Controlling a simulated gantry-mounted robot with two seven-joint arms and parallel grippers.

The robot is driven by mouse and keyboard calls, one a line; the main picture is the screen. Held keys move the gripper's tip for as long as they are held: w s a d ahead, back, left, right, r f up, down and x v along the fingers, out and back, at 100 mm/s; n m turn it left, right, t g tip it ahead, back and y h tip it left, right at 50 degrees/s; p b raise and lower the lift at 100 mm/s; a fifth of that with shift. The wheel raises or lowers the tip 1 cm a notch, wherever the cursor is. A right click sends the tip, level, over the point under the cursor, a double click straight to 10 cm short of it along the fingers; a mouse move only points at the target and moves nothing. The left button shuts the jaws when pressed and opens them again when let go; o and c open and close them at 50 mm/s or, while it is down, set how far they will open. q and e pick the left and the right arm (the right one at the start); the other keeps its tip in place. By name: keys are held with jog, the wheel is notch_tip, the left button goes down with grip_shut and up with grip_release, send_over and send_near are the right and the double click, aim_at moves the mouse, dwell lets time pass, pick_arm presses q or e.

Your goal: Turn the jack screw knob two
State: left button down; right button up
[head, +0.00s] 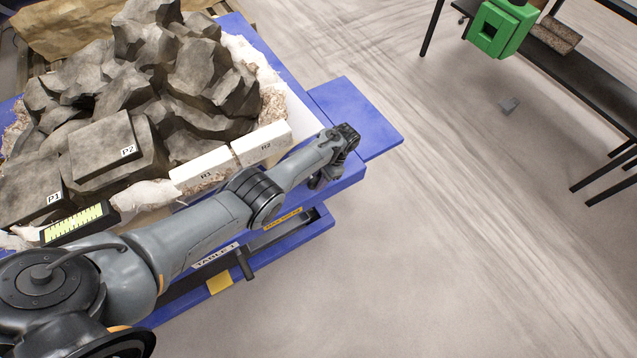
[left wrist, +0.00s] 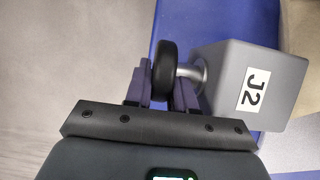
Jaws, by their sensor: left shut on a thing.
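The jack block labelled J2 (left wrist: 262,84) is a grey box at the right of the left wrist view. A short metal shaft comes out of its left side and carries a round black jack screw knob (left wrist: 165,62). My left gripper (left wrist: 163,88) has one dark finger on each side of the knob and is shut on it. In the head view my left arm reaches across to the right, and my left gripper (head: 318,180) is small beside the blue table's edge. There the wrist hides the jack and knob. My right gripper is out of view.
The blue table (head: 365,118) carries a big rock mass (head: 190,80) with white blocks R3 (head: 203,169) and R2 (head: 262,144) along its near edge. A green device (head: 500,28) stands on a dark bench at the upper right. The floor between is mostly clear.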

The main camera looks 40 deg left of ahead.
pick_arm(q)
jog(key=shift+f, duration=0.15)
jog(key=c, duration=1)
grip_release()
jog(key=shift+c, duration=0.2)
jog(key=p+v, duration=0.1)
jog(key=v, duration=1)
